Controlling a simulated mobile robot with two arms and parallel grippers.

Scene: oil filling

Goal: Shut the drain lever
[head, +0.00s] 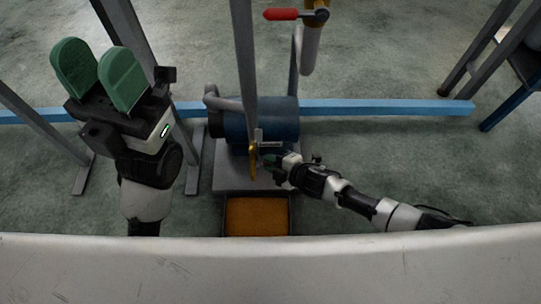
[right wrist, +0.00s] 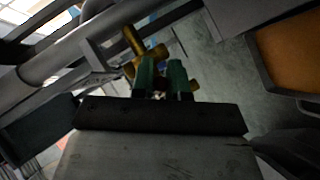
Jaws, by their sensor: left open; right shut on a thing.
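The brass drain lever and its fitting (head: 253,162) sit low at the front of the blue cylindrical housing (head: 262,122). My right gripper (head: 270,159) reaches in from the right and meets the brass part. In the right wrist view, its green fingers (right wrist: 162,76) are shut on the brass lever (right wrist: 150,52); the exact grip is partly hidden by the fingers. My left gripper (head: 98,72) is raised at the left, its green fingers open and empty, well away from the lever.
A dark tray (head: 229,216) holding orange-brown oil (head: 257,215) lies below the fitting and also shows in the right wrist view (right wrist: 295,45). A red-handled valve (head: 282,14) is on a pipe above. Grey posts and a blue floor beam (head: 390,107) surround the housing.

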